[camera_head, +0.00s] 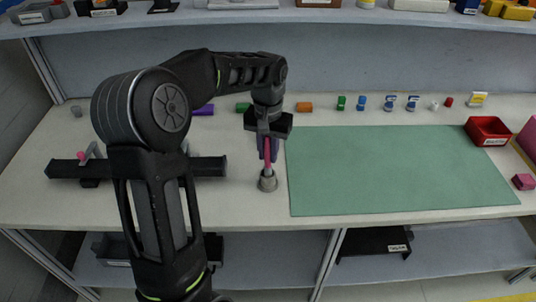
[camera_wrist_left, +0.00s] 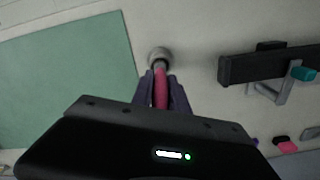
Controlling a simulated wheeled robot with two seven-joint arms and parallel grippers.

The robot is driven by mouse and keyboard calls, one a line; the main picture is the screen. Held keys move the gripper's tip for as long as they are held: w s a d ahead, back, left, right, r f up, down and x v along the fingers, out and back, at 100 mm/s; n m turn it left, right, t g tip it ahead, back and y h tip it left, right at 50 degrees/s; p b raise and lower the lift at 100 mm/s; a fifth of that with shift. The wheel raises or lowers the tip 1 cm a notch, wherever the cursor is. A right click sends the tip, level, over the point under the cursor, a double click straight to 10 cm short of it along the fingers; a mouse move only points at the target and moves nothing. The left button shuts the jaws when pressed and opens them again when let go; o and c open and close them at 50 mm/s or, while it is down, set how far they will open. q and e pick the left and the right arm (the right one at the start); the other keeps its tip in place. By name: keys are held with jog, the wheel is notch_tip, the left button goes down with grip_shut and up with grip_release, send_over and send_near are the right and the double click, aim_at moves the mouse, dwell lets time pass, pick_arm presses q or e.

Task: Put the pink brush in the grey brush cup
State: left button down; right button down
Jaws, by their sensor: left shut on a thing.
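The pink brush (camera_head: 267,153) is held upright between the fingers of my left gripper (camera_head: 268,150), which is shut on it. The grey brush cup (camera_head: 268,182) stands on the table directly below the gripper, left of the green mat. The brush's lower end is at the cup's mouth; I cannot tell how deep inside it is. In the left wrist view, the pink brush (camera_wrist_left: 161,90) lies between the purple fingers of the gripper (camera_wrist_left: 163,88), with the round grey cup (camera_wrist_left: 159,56) just beyond its tip. My right gripper is not in view.
A green mat (camera_head: 400,170) covers the table's right part. A black bar rack (camera_head: 210,167) stands left of the cup, partly hidden by my arm. Several small coloured items line the back, including an orange block (camera_head: 304,107). A red tray (camera_head: 488,131) sits at the right.

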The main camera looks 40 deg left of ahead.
pick_arm(q)
jog(key=shift+f, duration=0.75)
jog(key=shift+f, duration=0.25)
jog(key=c, duration=1.3)
grip_release()
jog(key=shift+r, duration=0.1)
notch_tip(320, 180, up, 12)
jog(key=shift+r+p, duration=0.2)
jog(key=shift+p, duration=0.15)
